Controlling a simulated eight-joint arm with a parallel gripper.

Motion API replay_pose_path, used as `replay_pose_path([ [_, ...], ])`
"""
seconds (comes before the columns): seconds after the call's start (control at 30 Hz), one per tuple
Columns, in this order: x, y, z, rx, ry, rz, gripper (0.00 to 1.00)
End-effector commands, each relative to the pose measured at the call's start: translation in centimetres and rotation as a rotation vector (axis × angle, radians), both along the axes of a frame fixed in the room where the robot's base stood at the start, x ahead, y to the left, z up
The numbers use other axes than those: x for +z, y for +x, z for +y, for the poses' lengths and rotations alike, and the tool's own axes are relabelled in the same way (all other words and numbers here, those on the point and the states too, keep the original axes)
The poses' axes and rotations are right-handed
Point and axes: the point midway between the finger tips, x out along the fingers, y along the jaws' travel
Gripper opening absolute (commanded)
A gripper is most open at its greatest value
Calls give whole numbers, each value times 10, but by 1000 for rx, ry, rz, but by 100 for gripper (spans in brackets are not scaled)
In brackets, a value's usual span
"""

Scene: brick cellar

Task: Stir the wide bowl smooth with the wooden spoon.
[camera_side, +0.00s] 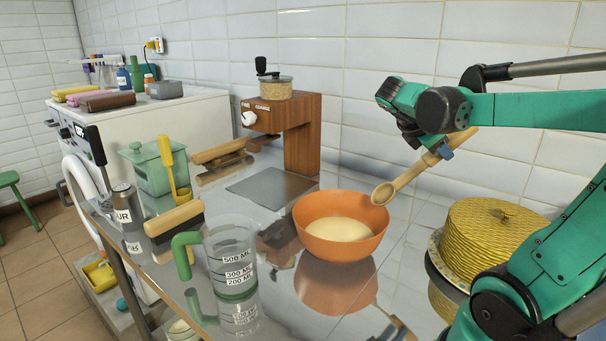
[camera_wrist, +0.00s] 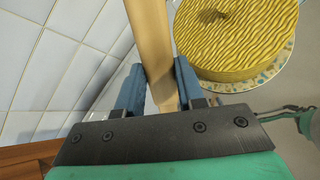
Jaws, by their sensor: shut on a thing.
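The wide bowl (camera_side: 340,226) is orange and stands on the shiny metal counter, with a pale, smooth-looking liquid (camera_side: 338,229) in it. My gripper (camera_side: 441,149) is shut on the handle of the wooden spoon (camera_side: 407,180). The spoon slants down to the left, its head in the air above the right rim of the bowl, apart from the liquid. In the wrist view the blue fingers (camera_wrist: 154,92) close on the spoon handle (camera_wrist: 152,45) from both sides. The spoon's head is outside the wrist view.
A yellow ridged cake (camera_side: 497,238) on a plate stands right of the bowl; it also shows in the wrist view (camera_wrist: 235,35). A measuring jug (camera_side: 231,258) and a wood-handled brush (camera_side: 174,222) stand left. A wooden grinder (camera_side: 298,135) stands behind, near the tiled wall.

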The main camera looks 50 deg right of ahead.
Motion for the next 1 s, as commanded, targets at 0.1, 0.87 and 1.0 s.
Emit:
replay_pose_path([
  [0.1, 0, 0, 0, 0, 0, 0, 0],
  [0.87, 36, 0, 0, 0, 0, 0, 0],
  [1.0, 40, 0, 0, 0, 0, 0, 0],
])
